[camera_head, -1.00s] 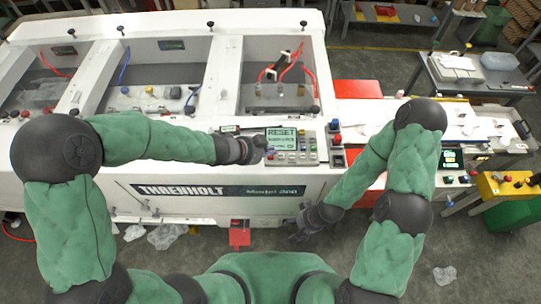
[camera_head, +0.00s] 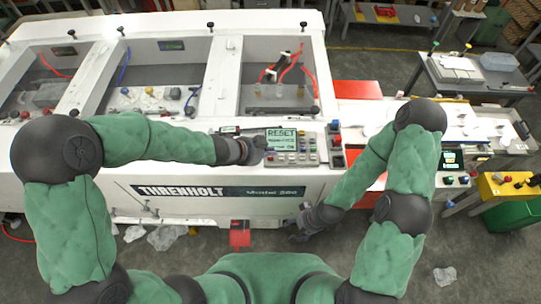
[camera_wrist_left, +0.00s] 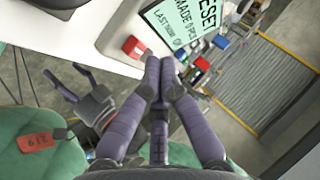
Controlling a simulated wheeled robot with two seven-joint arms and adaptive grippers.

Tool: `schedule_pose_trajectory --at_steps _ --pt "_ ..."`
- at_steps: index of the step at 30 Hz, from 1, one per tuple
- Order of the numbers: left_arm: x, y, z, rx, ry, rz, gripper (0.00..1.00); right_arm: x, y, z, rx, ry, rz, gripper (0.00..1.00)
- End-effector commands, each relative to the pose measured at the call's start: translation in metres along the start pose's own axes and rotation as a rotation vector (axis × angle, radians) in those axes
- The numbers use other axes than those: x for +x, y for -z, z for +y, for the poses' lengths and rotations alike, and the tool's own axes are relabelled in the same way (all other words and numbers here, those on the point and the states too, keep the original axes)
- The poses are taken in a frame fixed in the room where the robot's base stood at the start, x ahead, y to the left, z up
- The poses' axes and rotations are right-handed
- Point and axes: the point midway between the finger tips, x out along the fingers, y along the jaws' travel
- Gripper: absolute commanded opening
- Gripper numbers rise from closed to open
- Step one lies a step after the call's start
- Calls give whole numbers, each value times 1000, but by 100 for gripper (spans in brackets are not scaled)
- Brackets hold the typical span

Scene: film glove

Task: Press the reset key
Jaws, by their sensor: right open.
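The control panel (camera_head: 310,158) sits on the front edge of the white machine, with rows of small coloured keys and a green-lit screen (camera_head: 281,138) reading RESET. The screen also shows in the left wrist view (camera_wrist_left: 180,22). Which key is the reset key I cannot tell. My left gripper (camera_head: 264,147) is at the left side of the panel; in the left wrist view its fingertips (camera_wrist_left: 160,65) are together and empty, just below the screen's edge. Whether they touch a key is hidden. My right gripper (camera_head: 298,234) hangs low in front of the machine, open and empty.
The white machine (camera_head: 165,178) spans the left and centre. A red key or block (camera_wrist_left: 133,46) stands near my left fingertips. Taller coloured buttons (camera_head: 336,140) stand right of the panel. A yellow box (camera_head: 508,186) is at the far right.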

Motion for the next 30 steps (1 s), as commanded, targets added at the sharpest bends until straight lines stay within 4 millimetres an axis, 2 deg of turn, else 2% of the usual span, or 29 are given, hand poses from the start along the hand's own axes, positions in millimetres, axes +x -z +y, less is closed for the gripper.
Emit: schedule_pose_trajectory --at_steps 30 --pt "8 -6 6 0 0 0 0 9 0 3 0 0 0 72"
